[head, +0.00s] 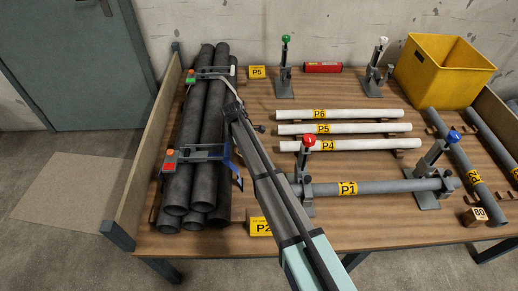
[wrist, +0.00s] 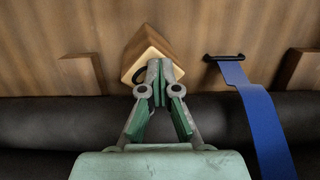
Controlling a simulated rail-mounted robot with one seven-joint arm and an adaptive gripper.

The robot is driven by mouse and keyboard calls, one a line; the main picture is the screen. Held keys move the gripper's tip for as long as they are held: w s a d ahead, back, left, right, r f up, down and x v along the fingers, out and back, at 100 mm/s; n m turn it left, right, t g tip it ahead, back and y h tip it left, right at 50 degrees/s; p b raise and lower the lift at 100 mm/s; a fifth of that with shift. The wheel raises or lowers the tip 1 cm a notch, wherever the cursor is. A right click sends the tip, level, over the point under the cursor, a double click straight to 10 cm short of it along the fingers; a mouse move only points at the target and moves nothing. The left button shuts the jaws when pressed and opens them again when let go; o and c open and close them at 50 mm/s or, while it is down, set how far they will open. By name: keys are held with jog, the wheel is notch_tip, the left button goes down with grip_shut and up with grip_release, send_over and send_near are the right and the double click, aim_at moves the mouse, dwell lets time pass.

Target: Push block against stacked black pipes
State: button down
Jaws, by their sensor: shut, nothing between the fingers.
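A wooden block (wrist: 148,46) with a pale front face lies on the wooden table in the wrist view, turned corner-on to me. My gripper (wrist: 160,72) is shut and empty, its fingertips overlapping the block's pale face; whether they touch it I cannot tell. The stacked black pipes (wrist: 40,125) run across the wrist view below the block, with a gap of table showing between. In the head view the black pipes (head: 186,150) lie bundled at the table's left. My arm reaches to their right side, and the block is not distinguishable there.
Wooden wedges (wrist: 82,70) sit by the pipes on either side of the block. A blue strap (wrist: 262,125) hangs at the right. White pipes (head: 340,128), a clamped grey pipe (head: 380,186) and a yellow bin (head: 445,70) stand right of my arm.

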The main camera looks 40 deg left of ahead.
jog(key=shift+s+a+f, duration=0.25)
jog(key=shift+s+a, duration=0.2)
jog(key=shift+a, duration=0.05)
jog(key=shift+s+a+f, duration=0.2)
jog(key=shift+s+a, duration=0.2)
jog(key=shift+a, duration=0.05)
